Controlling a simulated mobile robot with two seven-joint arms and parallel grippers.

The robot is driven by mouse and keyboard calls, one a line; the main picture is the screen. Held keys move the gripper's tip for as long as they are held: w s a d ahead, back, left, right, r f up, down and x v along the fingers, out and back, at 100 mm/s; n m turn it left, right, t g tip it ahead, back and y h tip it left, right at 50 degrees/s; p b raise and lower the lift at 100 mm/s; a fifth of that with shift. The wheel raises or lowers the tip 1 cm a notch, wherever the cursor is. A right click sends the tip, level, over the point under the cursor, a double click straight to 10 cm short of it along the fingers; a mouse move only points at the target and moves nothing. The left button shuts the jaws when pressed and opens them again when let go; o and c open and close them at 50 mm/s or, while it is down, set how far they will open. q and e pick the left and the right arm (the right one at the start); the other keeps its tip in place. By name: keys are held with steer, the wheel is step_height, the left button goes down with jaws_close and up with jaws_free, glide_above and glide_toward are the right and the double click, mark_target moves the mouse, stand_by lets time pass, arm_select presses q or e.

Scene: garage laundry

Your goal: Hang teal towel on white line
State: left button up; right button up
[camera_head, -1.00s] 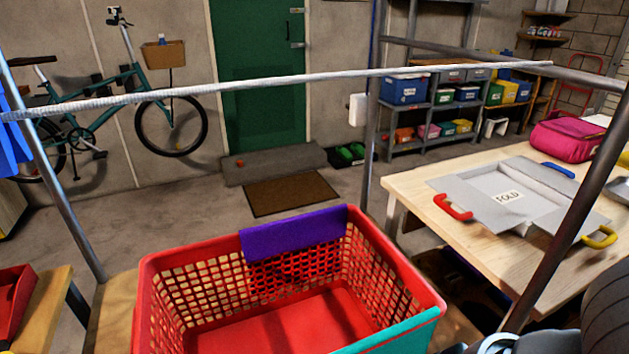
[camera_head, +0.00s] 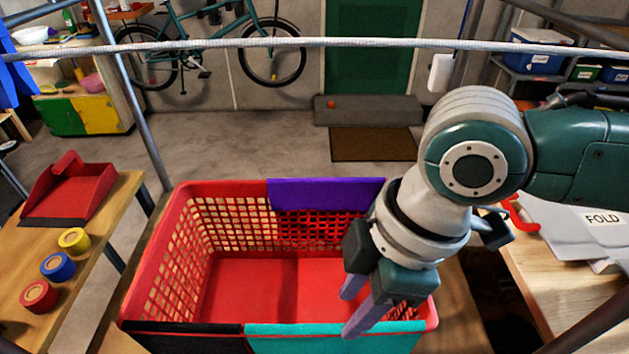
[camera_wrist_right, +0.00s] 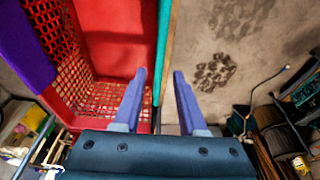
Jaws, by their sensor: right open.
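The teal towel (camera_head: 320,337) hangs over the front rim of a red basket (camera_head: 170,240), at its right part. In the right wrist view the towel (camera_wrist_right: 163,40) shows as a thin strip, edge-on, in line with the gap between my fingers. The white line (camera_head: 300,43) runs across the top of the head view, beyond the basket. My right gripper (camera_head: 354,305) is open and empty, pointing down at the towel; its fingers (camera_wrist_right: 159,85) are on either side of the towel's line. I cannot tell if they touch it. My left gripper is out of view.
A purple towel (camera_head: 325,194) hangs on the basket's far rim and a black one (camera_head: 190,340) on the front rim at left. A bench (camera_head: 95,275) at left holds a red dustpan (camera_head: 70,190) and tape rolls. A folding board (camera_head: 590,225) lies at right. Metal posts (camera_head: 130,100) flank the basket.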

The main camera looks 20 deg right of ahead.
mark_target(337, 327)
steer(key=shift+b+x, duration=2.6)
steer(key=shift+x, duration=1)
jaws_close()
steer(key=p+v, duration=0.3)
steer(key=a+p+v, duration=0.1)
steer(key=p+v, duration=0.2)
steer(key=a+p+v, duration=0.1)
steer(key=p+v, duration=0.1)
steer(key=p, duration=0.1)
steer(key=shift+w+r, duration=0.35)
steer(key=shift+r, duration=0.3)
steer(key=shift+f, duration=0.1)
